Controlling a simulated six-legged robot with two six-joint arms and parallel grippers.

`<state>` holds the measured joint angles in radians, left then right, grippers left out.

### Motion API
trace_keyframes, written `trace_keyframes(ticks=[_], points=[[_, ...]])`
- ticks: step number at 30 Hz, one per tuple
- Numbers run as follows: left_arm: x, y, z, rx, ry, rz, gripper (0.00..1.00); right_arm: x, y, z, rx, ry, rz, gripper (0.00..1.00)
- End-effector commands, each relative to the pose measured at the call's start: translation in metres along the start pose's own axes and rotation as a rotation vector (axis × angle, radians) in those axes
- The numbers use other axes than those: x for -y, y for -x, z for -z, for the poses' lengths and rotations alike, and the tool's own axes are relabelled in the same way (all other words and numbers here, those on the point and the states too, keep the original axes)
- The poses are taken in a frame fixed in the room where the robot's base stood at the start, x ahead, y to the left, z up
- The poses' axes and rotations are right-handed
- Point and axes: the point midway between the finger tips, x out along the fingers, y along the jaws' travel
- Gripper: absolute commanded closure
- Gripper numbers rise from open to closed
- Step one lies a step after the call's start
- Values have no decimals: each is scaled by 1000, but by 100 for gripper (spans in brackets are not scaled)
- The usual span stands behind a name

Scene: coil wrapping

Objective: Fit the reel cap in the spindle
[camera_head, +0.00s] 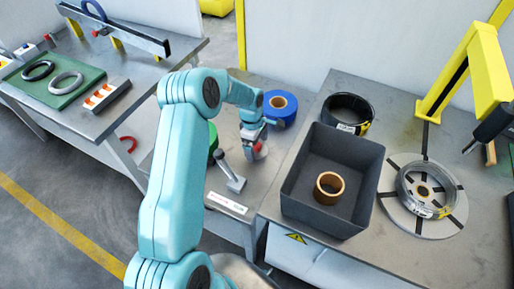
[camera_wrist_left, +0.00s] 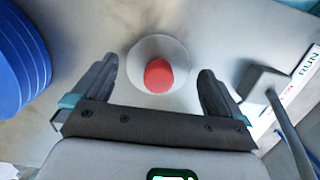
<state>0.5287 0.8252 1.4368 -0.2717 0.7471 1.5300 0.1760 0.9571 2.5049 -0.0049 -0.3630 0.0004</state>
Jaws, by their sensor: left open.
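The reel cap, a pale grey disc with a red knob (camera_wrist_left: 158,76), lies on the steel table in the left wrist view. In the head view its red part (camera_head: 258,147) shows at my left gripper (camera_head: 255,138). In the left wrist view my left gripper (camera_wrist_left: 159,72) is open and empty, its fingers on either side of the cap and apart from the knob. My right gripper is not in view.
A dark grey bin (camera_head: 355,144) holding a brown ring (camera_head: 329,187) stands between cap and turntable. A blue roll (camera_head: 272,118) and a lever (camera_head: 232,180) flank the cap. A black coil (camera_head: 349,110) lies behind the bin. A yellow arm (camera_head: 462,70) overhangs the turntable.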

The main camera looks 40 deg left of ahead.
Motion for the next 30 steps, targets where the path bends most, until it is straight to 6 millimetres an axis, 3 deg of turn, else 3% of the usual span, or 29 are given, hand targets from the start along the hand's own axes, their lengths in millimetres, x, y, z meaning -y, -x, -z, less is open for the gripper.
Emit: trace_keyframes(ticks=[8, 9, 13, 15, 23, 30], points=[[0, -6, 0, 0, 1, -1, 0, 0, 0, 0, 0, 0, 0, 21], [0, -6, 0, 0, 1, -1, 6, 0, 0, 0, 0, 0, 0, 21], [0, -6, 0, 0, 1, -1, 49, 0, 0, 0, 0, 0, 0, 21], [-1, -6, 0, 0, 1, -1, 56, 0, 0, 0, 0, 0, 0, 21], [-1, -4, 0, 0, 1, -2, 56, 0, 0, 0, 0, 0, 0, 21], [-2, 25, -3, -1, 1, -7, 57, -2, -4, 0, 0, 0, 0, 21]])
